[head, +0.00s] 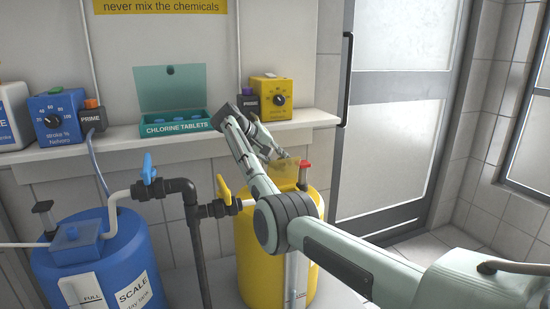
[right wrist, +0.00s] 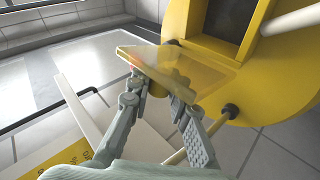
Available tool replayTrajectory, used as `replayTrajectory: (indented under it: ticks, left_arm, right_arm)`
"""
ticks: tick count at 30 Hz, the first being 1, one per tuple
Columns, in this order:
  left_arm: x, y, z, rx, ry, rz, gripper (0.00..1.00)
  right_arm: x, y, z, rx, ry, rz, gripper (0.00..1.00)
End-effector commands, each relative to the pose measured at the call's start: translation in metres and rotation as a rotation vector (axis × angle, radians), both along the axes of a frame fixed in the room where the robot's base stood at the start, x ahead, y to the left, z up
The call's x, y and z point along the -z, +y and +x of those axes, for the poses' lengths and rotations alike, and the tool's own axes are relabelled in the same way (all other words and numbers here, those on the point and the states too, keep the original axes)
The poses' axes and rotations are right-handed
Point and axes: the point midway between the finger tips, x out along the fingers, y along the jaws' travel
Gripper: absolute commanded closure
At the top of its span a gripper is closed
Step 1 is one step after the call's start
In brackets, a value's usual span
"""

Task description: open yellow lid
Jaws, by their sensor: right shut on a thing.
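The yellow lid (head: 284,174) is a translucent flap on top of the yellow tank (head: 250,262). In the right wrist view the lid (right wrist: 190,66) stands tilted away from the tank top, beside a dark rectangular opening (right wrist: 230,18). My own arm covers part of the tank in the head view. My left gripper is not in view.
A shelf (head: 300,121) behind holds a yellow pump (head: 270,91), a chlorine tablets box (head: 172,123) and a blue pump (head: 55,118). A blue tank (head: 100,270) and dark pipes (head: 190,225) with a yellow valve handle (head: 224,190) stand to the left. A red-topped fitting (head: 304,170) is right of the lid.

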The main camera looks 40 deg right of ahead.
Motion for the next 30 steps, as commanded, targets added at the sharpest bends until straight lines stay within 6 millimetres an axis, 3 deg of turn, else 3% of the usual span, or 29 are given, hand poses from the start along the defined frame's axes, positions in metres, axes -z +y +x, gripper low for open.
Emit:
replayTrajectory:
  ticks: [10, 24, 25, 30]
  left_arm:
    - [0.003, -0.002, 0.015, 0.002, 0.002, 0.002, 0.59]
    - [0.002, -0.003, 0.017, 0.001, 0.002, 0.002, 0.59]
    - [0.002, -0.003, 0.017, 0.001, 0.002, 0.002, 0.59]
    - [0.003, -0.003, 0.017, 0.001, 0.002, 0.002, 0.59]
  right_arm:
    - [-0.001, -0.002, 0.010, -0.006, 0.105, 0.025, 1.00]
    - [0.000, -0.002, 0.010, -0.006, 0.119, 0.028, 1.00]
    - [0.000, -0.002, 0.010, -0.006, 0.119, 0.028, 0.81]
    - [0.000, -0.002, 0.010, -0.006, 0.120, 0.029, 0.60]
